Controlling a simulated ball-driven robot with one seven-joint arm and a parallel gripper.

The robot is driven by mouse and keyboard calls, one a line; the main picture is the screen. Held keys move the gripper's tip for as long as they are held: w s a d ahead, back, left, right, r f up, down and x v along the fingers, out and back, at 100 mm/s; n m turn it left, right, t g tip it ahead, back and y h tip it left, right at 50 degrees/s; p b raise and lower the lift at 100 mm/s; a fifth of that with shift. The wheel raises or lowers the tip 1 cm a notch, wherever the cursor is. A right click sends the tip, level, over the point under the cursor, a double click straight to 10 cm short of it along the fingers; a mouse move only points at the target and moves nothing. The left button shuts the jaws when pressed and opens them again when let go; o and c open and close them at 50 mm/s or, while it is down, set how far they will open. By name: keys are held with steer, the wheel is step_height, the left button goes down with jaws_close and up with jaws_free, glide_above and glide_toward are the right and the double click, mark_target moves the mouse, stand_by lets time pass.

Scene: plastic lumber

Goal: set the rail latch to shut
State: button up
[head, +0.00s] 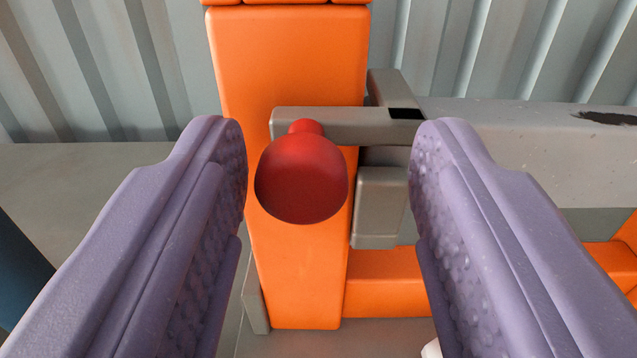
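The rail latch has a red round knob (301,178) on a grey horizontal bar (345,125). The bar lies across the front of an orange post (290,70) and runs right to a grey bracket (388,90). A grey block (380,205) sits below the bar, to the right of the post. My gripper (332,165) is open, with one purple finger on each side of the knob. The knob appears nearer the left finger, with a wider gap to the right finger. I cannot tell whether the knob is at the fingertips' depth.
An orange lower rail (385,283) joins the post on the right. A grey beam (530,145) with a dark patch extends to the right. A corrugated wall (100,65) stands behind. A dark blue thing (18,270) shows at the left edge.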

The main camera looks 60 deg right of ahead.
steer(key=shift+w+a, duration=0.1)
steer(key=p+v, duration=0.1)
steer(key=v, duration=0.6)
steer(key=shift+s+a, duration=0.2)
steer(key=shift+a, duration=0.1)
